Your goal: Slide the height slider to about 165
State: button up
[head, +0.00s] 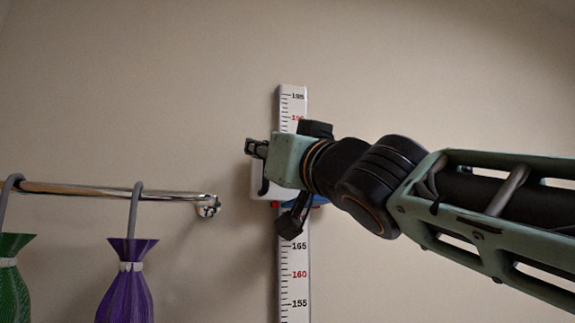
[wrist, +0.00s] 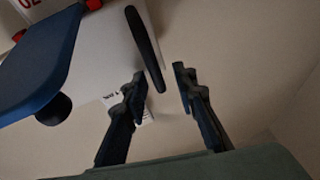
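A white height scale (head: 294,262) with black and red numbers stands upright on the wall. Its slider (head: 259,180) is a white block with red and blue parts, mostly hidden behind my gripper (head: 256,148). The slider's lower edge sits a little above the 170 level; the exact reading is covered. In the wrist view the slider's white body (wrist: 105,45), blue plate (wrist: 45,62) and dark narrow handle (wrist: 145,48) show close up. My gripper (wrist: 159,77) is open there, with a finger on each side of the handle's tip. I see no clear contact.
A chrome rail (head: 110,191) on the wall at left ends close to the scale. A green bag (head: 10,275) and a purple bag (head: 126,285) hang from it on grey hooks. The wall above and right of the scale is bare.

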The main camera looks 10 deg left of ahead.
aim_at(265, 189)
jog(key=shift+c, duration=0.3)
jog(key=shift+w, duration=0.1)
grip_shut()
notch_tip(265, 189, down, 7)
jog(key=b, duration=0.5)
jog(key=shift+b, duration=0.4)
jog(key=shift+a+r, duration=0.1)
jog(key=shift+o, duration=0.3)
grip_release()
